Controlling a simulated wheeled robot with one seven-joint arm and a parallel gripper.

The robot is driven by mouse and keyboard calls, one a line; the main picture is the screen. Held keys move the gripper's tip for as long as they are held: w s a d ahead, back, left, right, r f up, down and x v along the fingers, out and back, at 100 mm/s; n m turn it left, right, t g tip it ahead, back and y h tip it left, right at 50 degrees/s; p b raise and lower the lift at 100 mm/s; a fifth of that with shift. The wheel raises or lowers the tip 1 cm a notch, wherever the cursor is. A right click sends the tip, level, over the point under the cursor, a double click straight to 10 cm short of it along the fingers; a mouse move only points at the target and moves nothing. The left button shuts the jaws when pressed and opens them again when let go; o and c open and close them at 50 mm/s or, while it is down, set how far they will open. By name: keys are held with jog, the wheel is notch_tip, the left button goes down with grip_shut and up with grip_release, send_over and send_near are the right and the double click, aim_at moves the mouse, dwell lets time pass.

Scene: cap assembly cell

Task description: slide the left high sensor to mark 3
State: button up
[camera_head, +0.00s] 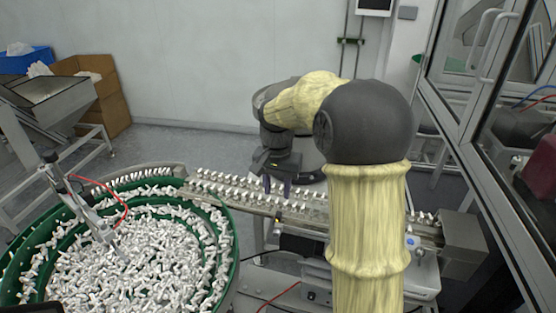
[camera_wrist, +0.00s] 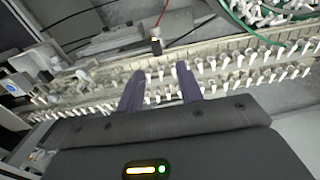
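A small dark sensor with a pale top (camera_wrist: 155,45) sits at the track's edge in the wrist view, with a red cable running up from it. In the head view a small dark part with a yellow spot (camera_head: 278,219), likely the same sensor, is at the near side of the track. My gripper (camera_head: 277,187) hangs above the far side of the track. Its two purple fingers (camera_wrist: 160,87) are apart with nothing held between them, and the sensor lies beyond the fingertips, apart from them. I cannot make out mark 3 or any numbers.
The track (camera_wrist: 110,72) carries rows of white caps. A green bowl (camera_head: 228,262) full of caps stands at the left. My arm hides part of the track's right side. A grey box (camera_head: 462,240) closes the track's right end, near a glazed frame (camera_head: 470,135).

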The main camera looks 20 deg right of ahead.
notch_tip(320, 180, up, 9)
jog(key=s+a+f+n+t, duration=0.1)
jog(key=s+f+n, duration=0.5)
jog(key=s+f, duration=1)
jog(key=shift+s+f+n+t, duration=0.3)
jog(key=shift+s+f+t, duration=0.05)
jog(key=shift+s+t, duration=0.45)
jog(key=shift+w, duration=0.1)
jog(key=shift+s+a, duration=0.15)
jog(key=shift+s, duration=0.05)
jog(key=shift+w, duration=0.1)
dwell(1.5)
